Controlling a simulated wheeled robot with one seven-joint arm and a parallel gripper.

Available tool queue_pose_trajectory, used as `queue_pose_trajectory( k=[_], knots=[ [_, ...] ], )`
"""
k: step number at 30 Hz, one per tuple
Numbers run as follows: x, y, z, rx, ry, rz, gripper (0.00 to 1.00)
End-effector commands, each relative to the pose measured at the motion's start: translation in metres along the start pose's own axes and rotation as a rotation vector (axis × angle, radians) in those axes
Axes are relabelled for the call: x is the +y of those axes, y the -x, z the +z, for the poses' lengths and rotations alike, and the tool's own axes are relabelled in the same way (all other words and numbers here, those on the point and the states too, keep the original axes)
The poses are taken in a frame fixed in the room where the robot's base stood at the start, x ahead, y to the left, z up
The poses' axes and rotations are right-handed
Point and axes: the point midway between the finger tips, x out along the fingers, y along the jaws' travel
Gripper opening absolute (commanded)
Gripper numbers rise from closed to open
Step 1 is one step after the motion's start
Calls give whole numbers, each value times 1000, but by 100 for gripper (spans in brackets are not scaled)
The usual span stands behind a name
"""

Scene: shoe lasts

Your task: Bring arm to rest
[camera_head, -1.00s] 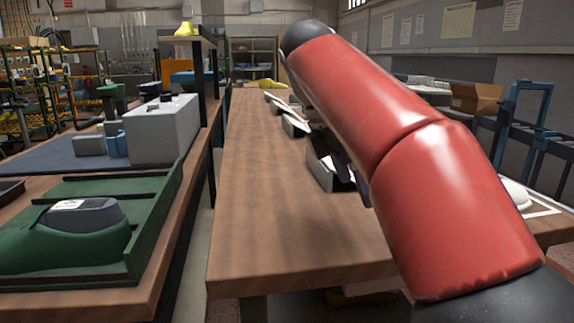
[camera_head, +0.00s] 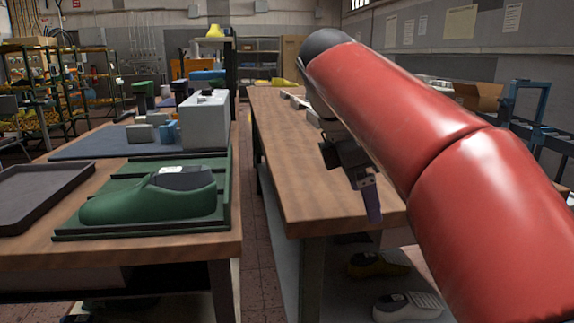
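My red arm (camera_head: 478,185) rises from the lower right and bends over the right-hand wooden table (camera_head: 285,150). My gripper (camera_head: 368,200) hangs below the arm, in front of the table's near right part. One dark finger shows, pointing down; the other finger is hidden or merged with it, so its opening is unclear. I see nothing held in it. A green shoe last (camera_head: 140,204) with a grey top and a white label lies in a green tray (camera_head: 218,222) on the left bench, well apart from my gripper.
The left bench (camera_head: 200,247) also bears a dark empty tray (camera_head: 50,190), a blue-grey mat (camera_head: 80,146) and a grey box (camera_head: 205,120). A narrow floor gap (camera_head: 258,260) separates the tables. More lasts, one yellow (camera_head: 378,265) and one pale (camera_head: 408,305), lie under the right table.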

Motion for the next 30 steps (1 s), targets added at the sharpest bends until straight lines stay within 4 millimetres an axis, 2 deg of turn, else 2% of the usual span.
queue_pose_trajectory(
  k=[8,11,16,21,24,27,30],
  knots=[
    [-28,-30,7,79,-269,53,76],
    [-45,-47,7,126,-415,73,76],
    [-89,-93,-2,255,-792,103,76],
    [-136,-148,-22,405,-1218,100,76],
    [-156,-176,-33,477,-1421,85,76],
    [-170,-195,-41,527,-1563,73,76],
    [-177,-206,-45,554,-1641,63,76]
  ],
)
